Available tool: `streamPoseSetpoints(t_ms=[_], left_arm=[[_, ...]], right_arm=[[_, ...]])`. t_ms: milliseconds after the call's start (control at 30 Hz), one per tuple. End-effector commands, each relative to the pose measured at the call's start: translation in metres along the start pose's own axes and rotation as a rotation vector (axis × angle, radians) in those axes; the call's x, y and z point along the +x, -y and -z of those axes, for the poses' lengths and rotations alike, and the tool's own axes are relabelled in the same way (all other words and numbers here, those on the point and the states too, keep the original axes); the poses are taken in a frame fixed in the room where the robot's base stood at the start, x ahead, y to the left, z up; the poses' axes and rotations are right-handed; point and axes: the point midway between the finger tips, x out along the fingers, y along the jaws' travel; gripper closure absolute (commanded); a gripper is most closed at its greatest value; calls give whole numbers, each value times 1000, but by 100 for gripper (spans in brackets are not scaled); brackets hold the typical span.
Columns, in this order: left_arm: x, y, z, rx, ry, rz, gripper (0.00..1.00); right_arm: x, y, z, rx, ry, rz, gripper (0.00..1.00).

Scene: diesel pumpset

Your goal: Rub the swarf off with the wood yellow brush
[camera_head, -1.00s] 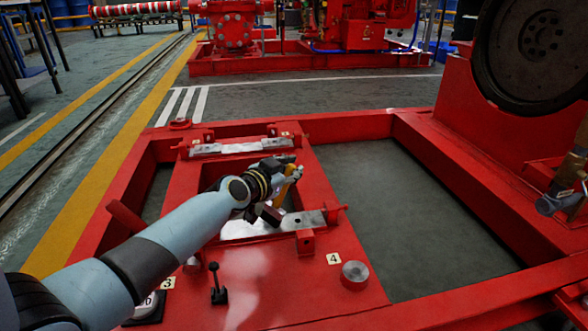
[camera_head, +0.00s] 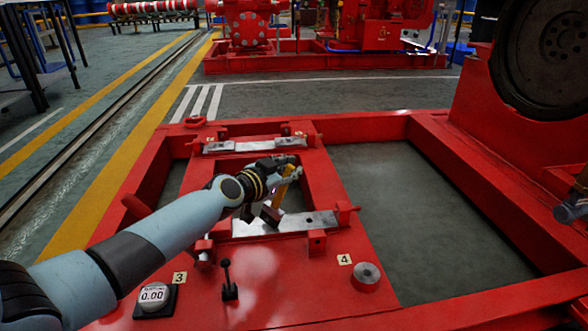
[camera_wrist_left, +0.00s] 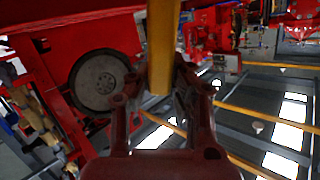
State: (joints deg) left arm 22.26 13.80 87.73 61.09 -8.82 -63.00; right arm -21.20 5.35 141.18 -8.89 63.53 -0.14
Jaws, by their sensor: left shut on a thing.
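My left gripper (camera_head: 288,172) is shut on the yellow wooden brush. The brush's yellow handle (camera_head: 285,186) stands tilted between the fingers, and its dark lower end (camera_head: 270,214) is just above or at the back edge of the near bright metal plate (camera_head: 290,226); I cannot tell whether they touch. In the left wrist view the yellow handle (camera_wrist_left: 161,45) runs down between the fingers. A second bright metal plate (camera_head: 250,146) lies farther back on the red frame. I cannot make out the swarf on either plate.
The red frame (camera_head: 300,286) has raised lugs beside the plates and an open floor gap at right. A dial reading 0.00 (camera_head: 153,296), a black lever (camera_head: 228,280) and a round metal stud (camera_head: 367,275) stand in front. A large flywheel (camera_head: 550,55) stands at right.

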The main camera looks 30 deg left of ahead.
Motion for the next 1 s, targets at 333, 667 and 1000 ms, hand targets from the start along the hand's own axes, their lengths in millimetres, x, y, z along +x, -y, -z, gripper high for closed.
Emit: streamPoseSetpoints(t_ms=[333,667,1000], left_arm=[[-9,8,-5,0,1,0,100],[-16,16,-8,1,1,0,100],[-24,24,-12,1,1,0,100]], right_arm=[[0,0,0,0,0,0,60],[0,0,0,0,0,0,60],[0,0,0,0,0,0,60]])
